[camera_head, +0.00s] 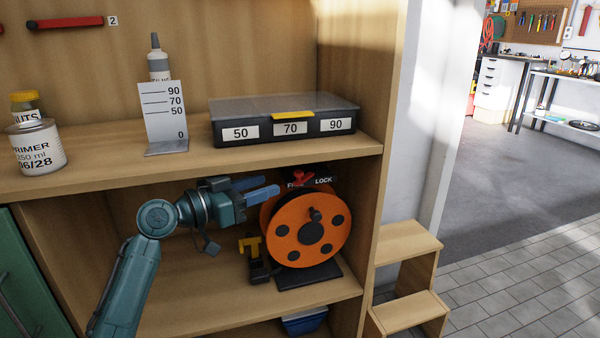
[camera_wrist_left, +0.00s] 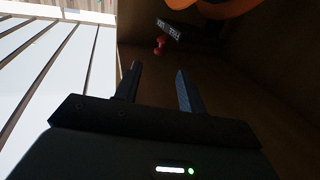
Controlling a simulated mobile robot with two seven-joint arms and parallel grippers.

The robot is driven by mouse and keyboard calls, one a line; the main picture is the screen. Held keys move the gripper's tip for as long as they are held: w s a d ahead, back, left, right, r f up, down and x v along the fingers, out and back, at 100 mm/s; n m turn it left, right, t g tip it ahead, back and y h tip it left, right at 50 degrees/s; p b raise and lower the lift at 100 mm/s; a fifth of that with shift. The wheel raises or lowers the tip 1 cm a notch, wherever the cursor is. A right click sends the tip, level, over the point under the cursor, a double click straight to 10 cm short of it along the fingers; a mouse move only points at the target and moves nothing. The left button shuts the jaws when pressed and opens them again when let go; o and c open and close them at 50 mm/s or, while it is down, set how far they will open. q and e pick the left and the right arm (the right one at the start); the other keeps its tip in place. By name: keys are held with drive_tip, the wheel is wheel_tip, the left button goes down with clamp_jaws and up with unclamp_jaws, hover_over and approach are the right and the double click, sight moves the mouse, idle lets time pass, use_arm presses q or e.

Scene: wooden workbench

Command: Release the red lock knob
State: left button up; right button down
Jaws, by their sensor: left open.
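The red lock knob (camera_head: 302,178) sits at the top of the orange reel (camera_head: 312,230), in front of a dark plate marked LOCK (camera_head: 323,181). The knob also shows in the left wrist view (camera_wrist_left: 161,44), beyond the fingers, with the label plate (camera_wrist_left: 170,29) beside it. My left gripper (camera_head: 262,187) is open and empty, with its blue fingers just left of the knob and apart from it. In the left wrist view the two fingers (camera_wrist_left: 158,82) are spread with nothing between them. My right gripper is not in view.
The shelf board (camera_head: 290,156) runs close above my left gripper. It bears a black case (camera_head: 230,131), a height gauge (camera_head: 165,120), a bottle and tins. A yellow-and-black item (camera_head: 252,250) stands left of the reel. The cabinet's right wall (camera_head: 372,215) is close.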

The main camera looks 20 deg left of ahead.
sight(299, 171)
use_arm(q)
drive_tip(key=x, duration=1)
drive_tip(key=shift+a, duration=0.1)
clamp_jaws()
